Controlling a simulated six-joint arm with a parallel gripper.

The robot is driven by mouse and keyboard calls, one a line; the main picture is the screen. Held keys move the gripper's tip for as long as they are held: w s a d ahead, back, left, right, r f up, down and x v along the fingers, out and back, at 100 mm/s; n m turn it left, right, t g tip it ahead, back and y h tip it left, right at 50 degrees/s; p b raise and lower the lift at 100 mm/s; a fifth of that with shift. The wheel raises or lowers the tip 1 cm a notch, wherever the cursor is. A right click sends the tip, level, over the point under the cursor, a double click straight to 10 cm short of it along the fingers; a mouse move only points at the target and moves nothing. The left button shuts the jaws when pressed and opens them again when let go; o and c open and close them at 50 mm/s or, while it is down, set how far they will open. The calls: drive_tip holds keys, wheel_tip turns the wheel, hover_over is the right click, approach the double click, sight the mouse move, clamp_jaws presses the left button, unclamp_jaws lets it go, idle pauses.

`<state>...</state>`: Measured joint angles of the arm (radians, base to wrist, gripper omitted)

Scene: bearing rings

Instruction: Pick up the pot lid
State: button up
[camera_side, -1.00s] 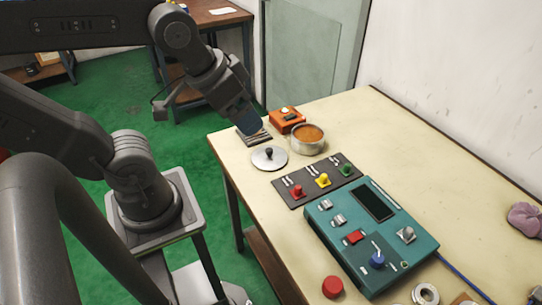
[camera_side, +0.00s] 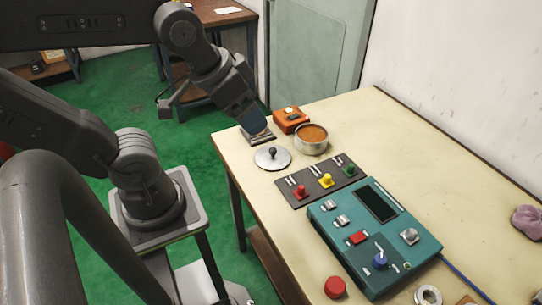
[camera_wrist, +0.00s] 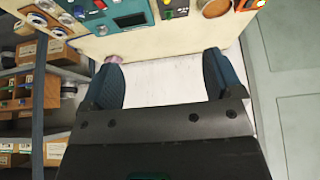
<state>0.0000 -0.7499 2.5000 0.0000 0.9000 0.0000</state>
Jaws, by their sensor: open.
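The pot lid (camera_side: 272,160) is a flat silver disc with a dark knob. It lies on the table near its left edge in the side view, in front of the pot (camera_side: 311,140), which is silver and holds something orange-brown. My gripper (camera_side: 258,130) is above and behind the lid in the side view, apart from it. In the wrist view my gripper (camera_wrist: 165,78) shows two blue fingers spread wide with nothing between them. The lid is not clearly visible in the wrist view. The pot shows at its top right (camera_wrist: 215,8).
A dark panel with red, yellow and green knobs (camera_side: 320,181) lies close in front of the lid. A teal control box (camera_side: 375,235) stands nearer. An orange box (camera_side: 290,120) is behind the pot. The table's right side is mostly clear (camera_side: 430,160), with a purple cloth (camera_side: 528,221).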

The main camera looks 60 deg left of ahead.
drive_tip(key=c, duration=0.6)
drive_tip(key=shift+o, duration=0.2)
drive_tip(key=shift+w, duration=0.1)
drive_tip(key=m+g, duration=0.6)
drive_tip(key=m, duration=1.5)
hover_over(273, 149)
wheel_tip(273, 149, down, 17)
wheel_tip(273, 149, down, 8)
drive_tip(key=shift+d+f, duration=0.1)
drive_tip(key=shift+d, duration=0.05)
drive_tip(key=shift+a+f, duration=0.2)
drive_tip(key=shift+f, duration=2.35)
